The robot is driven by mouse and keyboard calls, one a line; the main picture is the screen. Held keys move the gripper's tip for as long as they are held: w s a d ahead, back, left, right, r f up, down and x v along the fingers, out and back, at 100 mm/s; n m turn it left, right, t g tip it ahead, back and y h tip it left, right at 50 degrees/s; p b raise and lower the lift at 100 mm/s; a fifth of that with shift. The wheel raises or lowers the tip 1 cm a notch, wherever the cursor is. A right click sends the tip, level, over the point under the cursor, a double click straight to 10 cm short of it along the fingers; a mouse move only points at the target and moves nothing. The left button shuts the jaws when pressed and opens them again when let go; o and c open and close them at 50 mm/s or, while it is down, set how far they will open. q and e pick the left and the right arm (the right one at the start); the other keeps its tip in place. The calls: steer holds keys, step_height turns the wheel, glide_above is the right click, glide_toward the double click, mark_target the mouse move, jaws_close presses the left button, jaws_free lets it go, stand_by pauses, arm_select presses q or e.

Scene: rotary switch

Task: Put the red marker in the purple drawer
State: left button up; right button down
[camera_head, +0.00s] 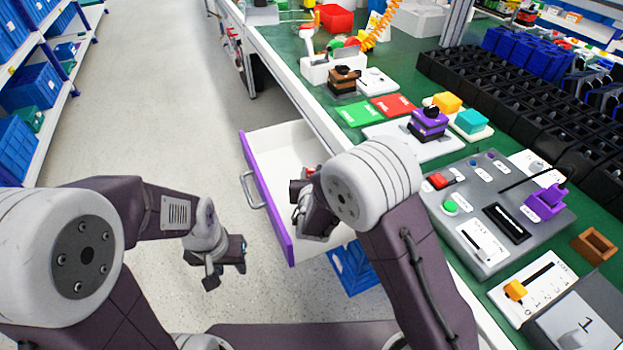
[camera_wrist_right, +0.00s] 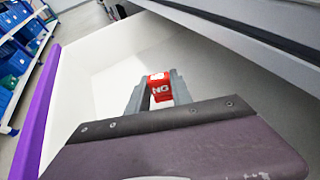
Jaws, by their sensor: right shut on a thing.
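The purple drawer (camera_head: 265,200) is pulled open from the workbench, with a white inside, a purple front and a grey handle. My right gripper (camera_head: 309,185) is over the open drawer in the head view, partly hidden by my right arm. In the right wrist view, that gripper (camera_wrist_right: 160,92) is shut on the red marker (camera_wrist_right: 159,86), a small red block with white "NG" lettering. A bit of the red marker (camera_head: 309,170) shows in the head view. The white drawer inside (camera_wrist_right: 95,90) lies around and below it; its height above the floor of the drawer is unclear. My left gripper (camera_head: 222,262) hangs empty over the floor, left of the drawer.
The green workbench (camera_head: 300,52) holds a grey control panel (camera_head: 480,250), a purple-and-black switch (camera_head: 428,124) and green and red cards (camera_head: 360,113). A blue bin (camera_head: 352,270) is below the drawer. Shelves with blue bins (camera_head: 30,90) stand left. The aisle floor is clear.

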steer(key=shift+f, duration=0.35)
steer(key=shift+f+b, duration=0.55)
steer(key=shift+f, duration=0.05)
steer(key=c, duration=1.6)
jaws_free()
steer(key=o, duration=0.5)
steer(key=shift+s+f, duration=0.1)
steer(key=shift+c, duration=0.2)
